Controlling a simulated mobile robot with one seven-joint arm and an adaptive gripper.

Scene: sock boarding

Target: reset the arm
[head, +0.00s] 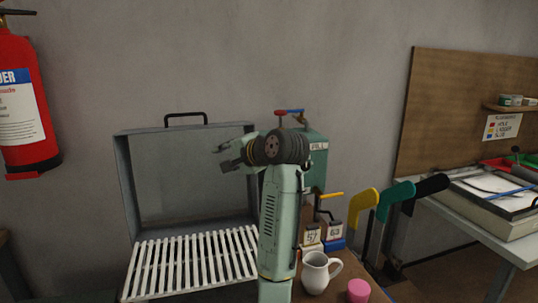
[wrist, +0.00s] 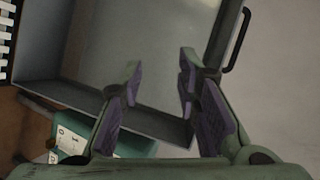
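My arm stands raised in the middle of the head view. My gripper (head: 224,155) is at its end, pointing left, in front of the upper right part of an upright grey metal panel with a frame (head: 122,180). In the wrist view my gripper (wrist: 160,66) has its two purple-padded fingers apart, with nothing between them. Behind the fingers, the wrist view shows the grey panel's inner face (wrist: 120,35) and frame. My arm hides part of the green machine behind it.
A white slatted rack (head: 190,265) lies before the panel. A green machine (head: 314,160), a white mug (head: 314,272) and a pink cylinder (head: 358,291) stand close to my arm. Yellow (head: 362,203), teal (head: 395,196) and black (head: 430,188) boards rise at right. A fire extinguisher (head: 22,100) hangs left.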

